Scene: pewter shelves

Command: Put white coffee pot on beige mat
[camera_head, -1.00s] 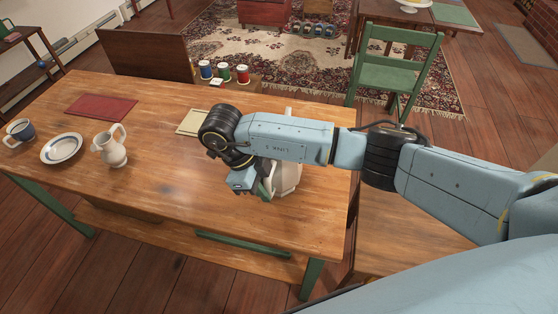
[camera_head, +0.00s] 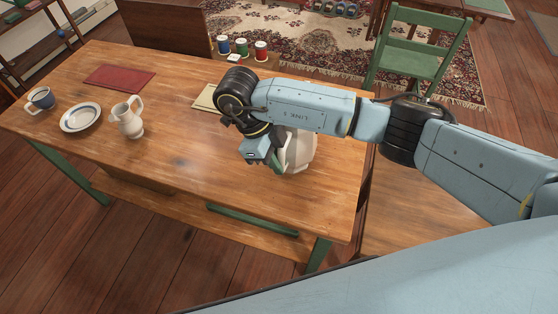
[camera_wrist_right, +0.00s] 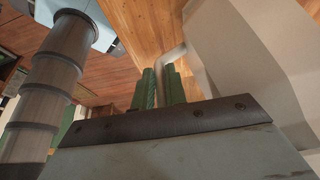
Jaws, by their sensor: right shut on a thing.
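The white coffee pot (camera_head: 302,150) is at the right part of the wooden table, partly hidden behind my right arm. My right gripper (camera_head: 276,166) is at its left side. In the right wrist view, the green fingers (camera_wrist_right: 160,88) are shut on the pot's thin handle (camera_wrist_right: 172,60), and the pale pot body (camera_wrist_right: 255,65) fills the right side. I cannot tell whether the pot's base touches the table. The beige mat (camera_head: 205,98) lies near the table's back edge, left of the pot, partly covered by my right wrist. My left gripper is not in view.
Several coloured cans (camera_head: 241,47) stand behind the table. A green chair (camera_head: 415,55) is at the back right. The table's front middle is clear.

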